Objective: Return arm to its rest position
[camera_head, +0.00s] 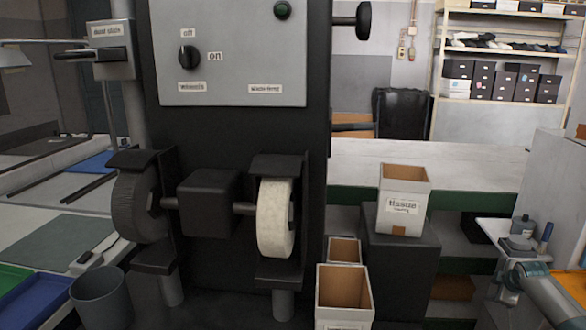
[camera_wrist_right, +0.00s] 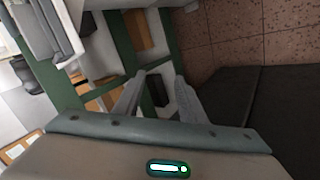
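My right arm comes in at the lower right of the head view, and my right gripper (camera_head: 500,284) is small there, in front of a small shelf. In the right wrist view my right gripper (camera_wrist_right: 161,76) has its two fingers apart with nothing between them. Beyond the fingers are green frame bars and the floor. My left arm and left gripper do not show in either view.
A small shelf (camera_head: 497,232) with bottles is close to my right arm. An open carton (camera_head: 344,292) is lower. A machine with a pale wheel (camera_head: 272,222) and a dark wheel (camera_head: 135,205) fills the middle.

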